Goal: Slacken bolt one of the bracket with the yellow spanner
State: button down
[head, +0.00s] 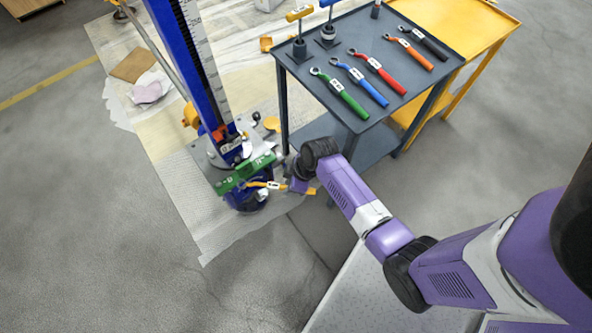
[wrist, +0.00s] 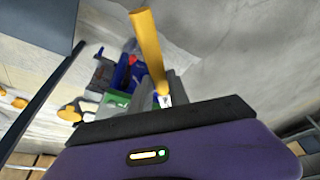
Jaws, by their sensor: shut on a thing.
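The yellow spanner (head: 263,185) is held in my gripper (head: 297,186) at the foot of the blue jack column (head: 183,55). Its head end lies at the green bracket (head: 230,184), and its handle end sticks out to the right of my gripper. In the wrist view the yellow spanner (wrist: 147,45) rises from between the grey fingers of my gripper (wrist: 158,85), which are shut on it. Parts of the green bracket (wrist: 88,107) show behind. The bolt is too small or hidden, so I cannot tell whether the spanner sits on it.
A grey trolley (head: 395,75) stands behind my gripper, carrying green (head: 350,105), blue (head: 368,90), red (head: 390,82), orange (head: 415,60) and black spanners. A yellow trolley (head: 490,20) adjoins it. Sheeting (head: 190,225) lies under the jack. The floor at lower left is clear.

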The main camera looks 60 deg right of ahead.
aim_at(260, 184)
jog(key=w+a+b, duration=0.1)
jog(key=w+b, duration=0.1)
jog(key=w, duration=0.1)
jog(key=w+a+f+b, duration=0.1)
jog(key=w+a+b, duration=0.1)
jog(key=w, duration=0.1)
jog(key=w+a+f+b, duration=0.1)
jog(key=w, duration=0.2)
jog(key=shift+a+f+b, duration=0.2)
jog(key=shift+b, duration=0.2)
jog(key=w+a+m+h+b, duration=0.3)
jog(key=a+m+h, duration=0.1)
jog(key=a+m, duration=1.1)
jog(key=a, duration=0.4)
jog(key=shift+a+r+g+h, duration=0.15)
jog(key=shift+r+g+h, duration=0.15)
jog(key=shift+g, duration=0.1)
jog(key=shift+s, duration=0.1)
jog(key=shift+f+b, duration=0.5)
jog(key=shift+f, duration=0.35)
